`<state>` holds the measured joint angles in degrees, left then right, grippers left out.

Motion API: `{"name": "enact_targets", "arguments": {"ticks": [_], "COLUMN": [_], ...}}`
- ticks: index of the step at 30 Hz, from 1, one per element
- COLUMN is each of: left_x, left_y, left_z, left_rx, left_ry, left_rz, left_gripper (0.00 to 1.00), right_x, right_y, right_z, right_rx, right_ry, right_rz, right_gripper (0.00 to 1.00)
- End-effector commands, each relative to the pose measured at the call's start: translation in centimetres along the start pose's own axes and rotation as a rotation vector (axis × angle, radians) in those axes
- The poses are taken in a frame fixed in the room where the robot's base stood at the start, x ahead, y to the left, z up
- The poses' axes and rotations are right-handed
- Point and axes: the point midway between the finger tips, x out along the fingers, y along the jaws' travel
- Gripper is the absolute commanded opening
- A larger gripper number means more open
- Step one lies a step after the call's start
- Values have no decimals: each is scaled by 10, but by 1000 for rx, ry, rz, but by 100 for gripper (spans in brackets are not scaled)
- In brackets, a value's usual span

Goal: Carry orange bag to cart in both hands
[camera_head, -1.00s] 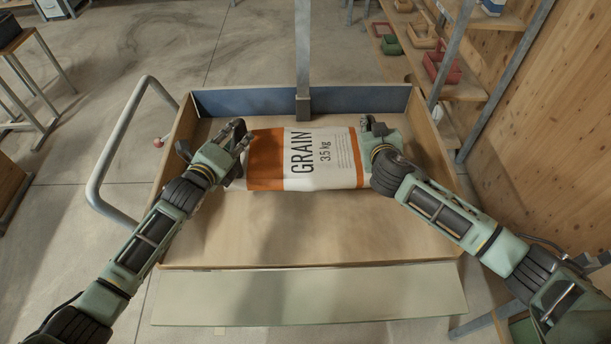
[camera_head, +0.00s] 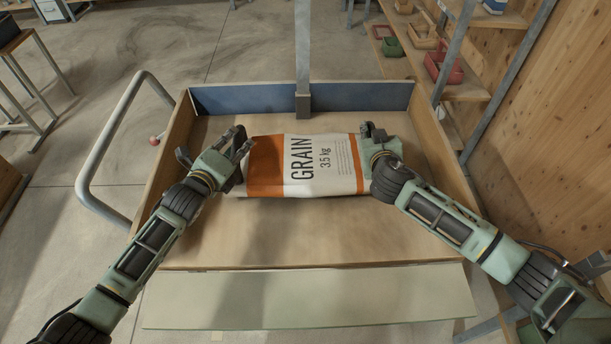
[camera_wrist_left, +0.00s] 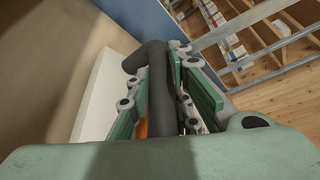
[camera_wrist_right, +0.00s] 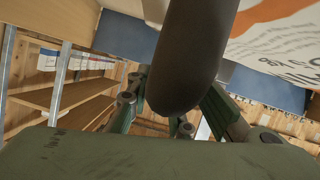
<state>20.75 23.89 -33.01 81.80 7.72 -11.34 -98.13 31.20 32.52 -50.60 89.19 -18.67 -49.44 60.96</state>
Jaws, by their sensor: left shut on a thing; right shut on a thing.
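The cart (camera_head: 240,248) is a shallow wooden tray with a blue back panel. Whether the bag touches the cart floor or hangs just above it, I cannot tell. My left gripper (camera_head: 242,143) is at the bag's left end, shut on a dark grey handle (camera_wrist_left: 158,90). My right gripper (camera_head: 374,130) is at the right end, shut on a similar dark handle (camera_wrist_right: 185,55). The right wrist view also shows the bag's printed side (camera_wrist_right: 280,45).
A grey rail (camera_head: 108,140) stands left of the cart, and a metal post (camera_head: 303,60) rises at its back. A pale green flap (camera_head: 300,297) is at the front. Shelves with coloured bins (camera_head: 443,68) and a wooden wall flank the right. The cart's front floor is clear.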

Motion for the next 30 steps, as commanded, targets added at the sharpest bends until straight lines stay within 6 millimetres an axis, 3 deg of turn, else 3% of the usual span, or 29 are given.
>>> {"name": "enact_targets", "arguments": {"ticks": [2,3,9,22,30], "left_x": [1,0,0,-5,-47], "left_y": [2,10,7,4,6], "left_z": [9,4,2,0,-1], "left_rx": [4,3,2,1,1], "left_ry": [-16,-8,-5,-2,-1], "left_rz": [-5,14,9,2,5], "left_gripper": [0,21,38,39,39], "right_x": [4,4,3,2,2], "right_y": [11,10,7,2,1], "right_z": [-3,5,4,4,4], "right_rx": [-1,-3,-2,-1,-1], "right_ry": [10,-5,-3,-2,-2], "right_rz": [24,23,17,7,6], "right_gripper": [0,21,39,40,40]}}
